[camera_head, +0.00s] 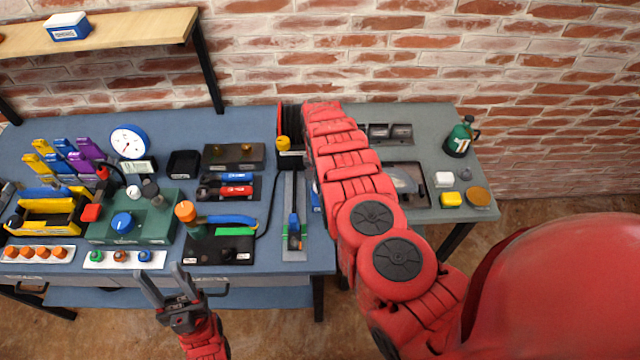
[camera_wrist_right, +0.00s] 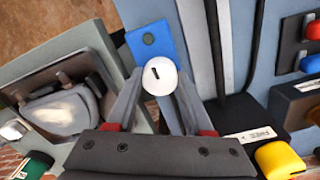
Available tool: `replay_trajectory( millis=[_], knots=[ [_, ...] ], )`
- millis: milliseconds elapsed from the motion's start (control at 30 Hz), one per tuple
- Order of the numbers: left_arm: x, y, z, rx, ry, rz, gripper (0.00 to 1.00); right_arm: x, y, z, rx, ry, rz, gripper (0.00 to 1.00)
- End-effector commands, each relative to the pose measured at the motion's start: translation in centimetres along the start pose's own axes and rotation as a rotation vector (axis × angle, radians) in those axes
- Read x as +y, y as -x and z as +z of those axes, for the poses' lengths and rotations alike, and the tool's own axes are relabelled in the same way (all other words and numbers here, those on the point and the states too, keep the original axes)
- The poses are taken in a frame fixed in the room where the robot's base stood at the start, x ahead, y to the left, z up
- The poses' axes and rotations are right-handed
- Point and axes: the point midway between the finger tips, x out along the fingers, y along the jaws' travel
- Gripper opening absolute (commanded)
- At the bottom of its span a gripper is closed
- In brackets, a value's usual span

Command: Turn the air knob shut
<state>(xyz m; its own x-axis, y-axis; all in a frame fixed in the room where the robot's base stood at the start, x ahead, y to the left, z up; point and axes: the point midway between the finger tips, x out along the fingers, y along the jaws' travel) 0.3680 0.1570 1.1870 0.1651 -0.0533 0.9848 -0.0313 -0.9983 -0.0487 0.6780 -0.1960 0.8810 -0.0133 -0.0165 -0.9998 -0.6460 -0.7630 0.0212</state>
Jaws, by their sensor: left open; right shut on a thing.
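In the right wrist view a round white knob (camera_wrist_right: 158,75) with a short dark mark on its face stands on a blue plate (camera_wrist_right: 150,41). I take it for the air knob, but no label on it can be read. My right gripper (camera_wrist_right: 163,88) is shut on this knob, with one finger on each side. In the head view my right arm hides the knob and the gripper. Only a sliver of the blue plate (camera_head: 316,196) shows beside the arm. My left gripper (camera_head: 162,273) is open and empty in front of the blue bench's front edge.
The blue bench (camera_head: 262,180) holds a green box with a blue knob (camera_head: 122,222), a gauge (camera_head: 128,142) and a slider panel (camera_head: 295,222). A grey table (camera_head: 435,205) with a green bottle (camera_head: 460,137) adjoins on the right. A brick wall stands behind.

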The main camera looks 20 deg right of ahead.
Motion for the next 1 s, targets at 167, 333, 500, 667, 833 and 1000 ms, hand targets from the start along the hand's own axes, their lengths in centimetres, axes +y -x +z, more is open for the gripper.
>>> replay_trajectory(
  millis=[167,333,500,667,833,1000],
  knots=[
    [0.02,0.41,0.07,0.0,0.0,0.0,0.5,0.02,-0.1,0.05,-0.002,-0.046,0.001,0.0],
    [0.02,0.47,0.08,0.0,0.0,0.0,0.5,0.01,-0.06,0.06,-0.003,-0.062,0.001,0.0],
    [0.02,0.46,0.08,0.0,0.0,0.0,0.5,0.01,-0.03,0.07,-0.003,-0.064,0.001,0.0],
    [0.02,0.46,0.08,0.0,0.0,0.0,0.5,0.02,-0.03,0.07,-0.003,-0.064,0.001,0.0],
    [0.02,0.46,0.08,0.0,0.0,0.0,0.5,0.01,-0.02,0.06,-0.003,-0.064,0.001,0.79],
    [0.02,0.46,0.08,0.0,0.0,0.0,0.5,0.01,-0.01,0.03,-0.002,-0.063,0.001,0.82]
  ],
)
